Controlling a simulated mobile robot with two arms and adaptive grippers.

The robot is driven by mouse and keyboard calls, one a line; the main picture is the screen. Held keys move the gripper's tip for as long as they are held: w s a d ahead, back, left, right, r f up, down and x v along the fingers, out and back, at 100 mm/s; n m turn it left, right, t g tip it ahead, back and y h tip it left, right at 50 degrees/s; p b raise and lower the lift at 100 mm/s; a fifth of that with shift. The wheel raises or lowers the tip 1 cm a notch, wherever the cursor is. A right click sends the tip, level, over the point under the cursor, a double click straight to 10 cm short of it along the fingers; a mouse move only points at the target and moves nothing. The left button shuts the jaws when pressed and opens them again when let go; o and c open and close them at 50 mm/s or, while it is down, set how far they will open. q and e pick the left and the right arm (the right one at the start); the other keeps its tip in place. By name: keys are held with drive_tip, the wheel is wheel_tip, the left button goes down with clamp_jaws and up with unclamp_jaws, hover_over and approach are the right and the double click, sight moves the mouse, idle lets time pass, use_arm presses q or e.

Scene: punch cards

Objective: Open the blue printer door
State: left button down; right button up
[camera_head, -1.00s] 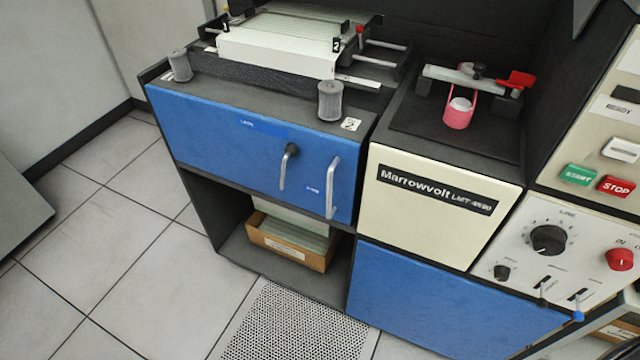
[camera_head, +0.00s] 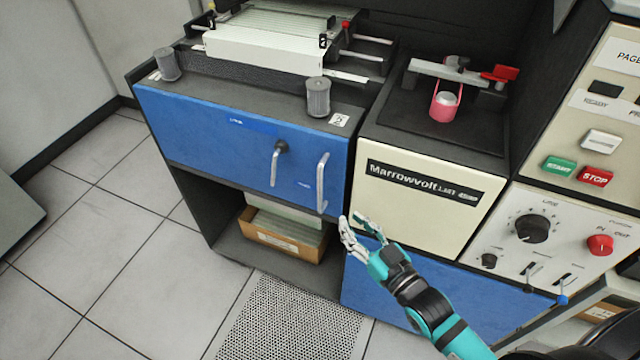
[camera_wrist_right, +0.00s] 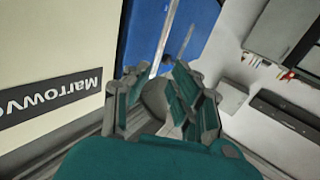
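The blue printer door (camera_head: 225,140) is the wide blue front panel at the left of the machine, and it looks shut. It carries a dark-knobbed lever handle (camera_head: 277,163) pointing down and a silver vertical bar handle (camera_head: 321,184) to its right. My right gripper (camera_head: 352,234) is open and empty, just below and right of the bar handle and apart from it in the head view. In the right wrist view the fingers of my right gripper (camera_wrist_right: 160,88) are spread, with the blue door (camera_wrist_right: 195,30) and the bar handle (camera_wrist_right: 163,40) beyond them. My left gripper is not in view.
A cream Marrowvolt cabinet (camera_head: 420,205) stands right of the door, with a blue lower panel (camera_head: 470,293) under it. A control panel (camera_head: 548,232) is at the right. A cardboard card box (camera_head: 285,238) sits in the open shelf below the door. The tiled floor at left is clear.

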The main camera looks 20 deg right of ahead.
sight(321, 189)
drive_tip(key=p+x, duration=0.1)
drive_tip(key=x, duration=1.2)
clamp_jaws()
